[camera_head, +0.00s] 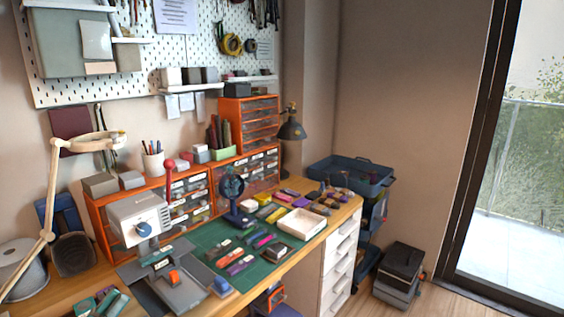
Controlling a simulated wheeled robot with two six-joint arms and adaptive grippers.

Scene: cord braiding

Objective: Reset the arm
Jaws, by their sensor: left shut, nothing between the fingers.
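My left gripper (271,298) shows only in small part, as far as I can tell as the dark and orange shape at the bottom edge, below the front edge of the workbench (62,297). It is shut and empty, and it is apart from the things on the bench. Most of its arm is out of view. My right gripper is not in view. No cord or braid can be made out clearly.
A green mat (206,238) bears several small coloured pieces and a white tray (300,223). A grey press (139,217) with a red knob and a blue fan (231,187) stand behind. Orange drawer units (247,122) line the wall.

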